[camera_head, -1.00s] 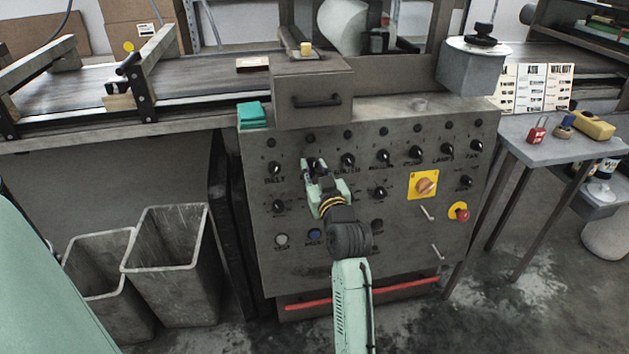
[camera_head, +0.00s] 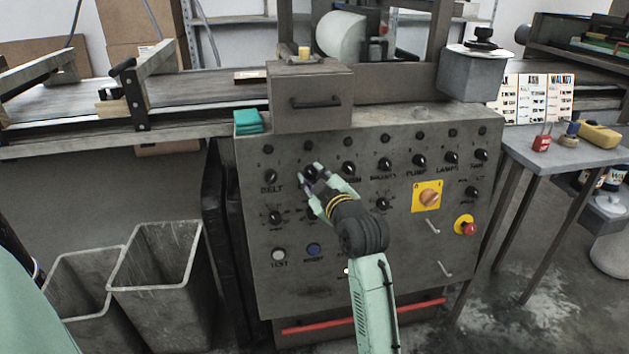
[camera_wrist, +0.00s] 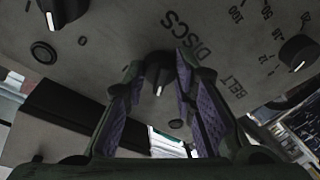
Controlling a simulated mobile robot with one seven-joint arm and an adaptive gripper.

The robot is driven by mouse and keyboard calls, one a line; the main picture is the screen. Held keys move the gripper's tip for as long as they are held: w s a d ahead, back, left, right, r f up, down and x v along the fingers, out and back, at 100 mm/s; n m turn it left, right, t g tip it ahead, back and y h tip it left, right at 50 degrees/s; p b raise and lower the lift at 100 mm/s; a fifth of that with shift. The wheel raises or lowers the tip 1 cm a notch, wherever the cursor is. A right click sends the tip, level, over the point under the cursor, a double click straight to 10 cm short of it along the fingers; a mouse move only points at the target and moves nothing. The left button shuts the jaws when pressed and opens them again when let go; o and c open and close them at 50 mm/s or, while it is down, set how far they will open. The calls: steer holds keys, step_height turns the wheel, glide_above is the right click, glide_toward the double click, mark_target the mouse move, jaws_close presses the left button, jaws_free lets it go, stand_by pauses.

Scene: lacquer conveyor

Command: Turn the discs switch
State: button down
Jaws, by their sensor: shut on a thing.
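The discs switch, a black knob with a pale pointer line, shows in the wrist view (camera_wrist: 158,72) beside the printed word DISCS. In the head view the switch (camera_head: 310,171) sits in the top row of the grey control panel (camera_head: 400,262), second from the left. My gripper (camera_head: 311,174) is shut on it, one finger on each side. In the wrist view the gripper (camera_wrist: 163,68) has its purple-padded fingers at the knob's sides. My arm hides the label below the switch in the head view.
The belt knob (camera_head: 270,177) is close on the left, another knob (camera_head: 348,170) on the right. A lower-row knob (camera_head: 275,217) is below. A yellow-plated rotary switch (camera_head: 428,197) and a red emergency button (camera_head: 467,226) are farther right. Two bins (camera_head: 158,272) stand at left.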

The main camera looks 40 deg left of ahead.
stand_by(0.4)
steer(key=c, duration=1.3)
jaws_free()
steer(key=v, duration=1.2)
steer(key=shift+r, duration=0.1)
